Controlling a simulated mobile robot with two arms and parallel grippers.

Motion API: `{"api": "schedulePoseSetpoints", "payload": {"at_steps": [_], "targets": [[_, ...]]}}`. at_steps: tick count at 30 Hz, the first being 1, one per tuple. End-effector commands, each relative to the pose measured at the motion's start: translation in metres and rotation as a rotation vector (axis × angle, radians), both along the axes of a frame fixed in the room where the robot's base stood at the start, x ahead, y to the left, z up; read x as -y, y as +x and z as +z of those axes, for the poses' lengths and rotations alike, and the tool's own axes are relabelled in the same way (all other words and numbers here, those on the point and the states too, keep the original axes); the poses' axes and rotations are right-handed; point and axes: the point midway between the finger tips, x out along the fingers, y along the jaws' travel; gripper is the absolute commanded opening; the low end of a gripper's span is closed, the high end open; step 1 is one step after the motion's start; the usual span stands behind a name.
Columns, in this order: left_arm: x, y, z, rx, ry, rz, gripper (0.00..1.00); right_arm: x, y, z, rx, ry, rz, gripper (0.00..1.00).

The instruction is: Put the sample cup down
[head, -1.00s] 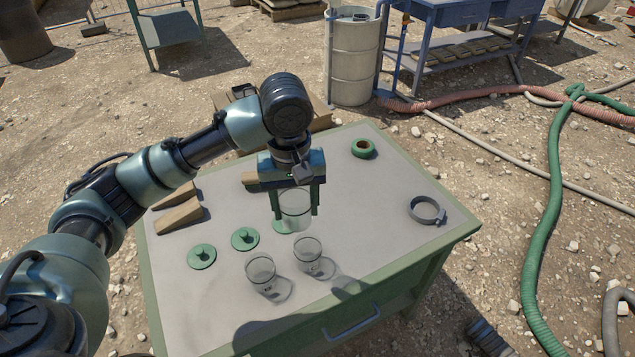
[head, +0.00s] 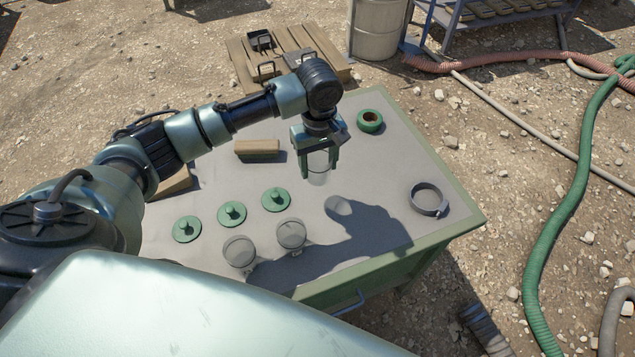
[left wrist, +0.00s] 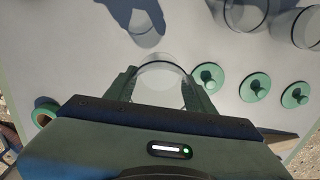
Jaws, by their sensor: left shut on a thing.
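My left gripper (head: 318,150) is shut on a clear sample cup (head: 318,170), with a finger on each side of it. The cup is upright over the back middle of the green-edged table (head: 390,190). In the left wrist view the cup (left wrist: 160,78) sits between the fingers (left wrist: 158,92). Its shadow lies apart from it on the tabletop, so it looks raised; the exact gap cannot be told. Two other clear cups, one left (head: 239,252) and one right (head: 291,235), stand near the front edge. My right gripper is not in view.
Three green lids (head: 232,213) lie in a row left of the held cup. A tan block (head: 257,148) lies behind them. A green tape roll (head: 370,121) and a grey ring clamp (head: 428,199) are to the right. The tabletop between cup and clamp is clear.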

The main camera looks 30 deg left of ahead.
Motion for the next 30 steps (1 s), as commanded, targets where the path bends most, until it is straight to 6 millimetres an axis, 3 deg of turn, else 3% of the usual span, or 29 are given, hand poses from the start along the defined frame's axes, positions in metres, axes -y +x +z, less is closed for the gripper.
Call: {"api": "schedulePoseSetpoints", "payload": {"at_steps": [3, 18, 30], "targets": [[0.000, -0.001, -0.025, -0.002, 0.001, 0.000, 0.15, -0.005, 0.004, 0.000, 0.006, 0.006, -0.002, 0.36], [0.000, 0.000, -0.084, 0.000, 0.000, -0.001, 0.15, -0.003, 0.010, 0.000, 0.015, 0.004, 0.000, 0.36], [0.000, 0.000, -0.088, -0.001, 0.000, -0.001, 0.15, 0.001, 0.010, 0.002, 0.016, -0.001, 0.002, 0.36]]}}
